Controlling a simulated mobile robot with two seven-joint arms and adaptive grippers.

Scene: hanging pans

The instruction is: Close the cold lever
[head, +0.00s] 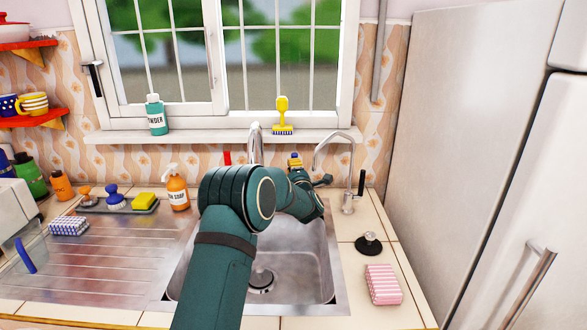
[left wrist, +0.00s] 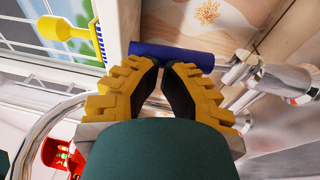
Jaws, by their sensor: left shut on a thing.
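The cold lever is the blue handle by the sink; in the left wrist view the blue lever (left wrist: 180,54) lies across the tips of my fingers. My left gripper (left wrist: 161,72) has yellow ribbed fingers with dark pads, shut on the blue lever near its middle. In the head view my left gripper (head: 295,165) is at the back of the sink, right of the chrome tap (head: 255,143), with a bit of blue at its tips. My arm hides most of the tap's base. A red lever (head: 227,157) stands left of the tap. My right gripper is not in view.
A thin curved faucet (head: 347,170) with a black handle stands close on the right. The windowsill (head: 220,137) above holds a yellow brush (head: 283,115) and a powder bottle (head: 155,115). An orange soap bottle (head: 178,190) stands left. The steel sink (head: 315,255) lies below my arm.

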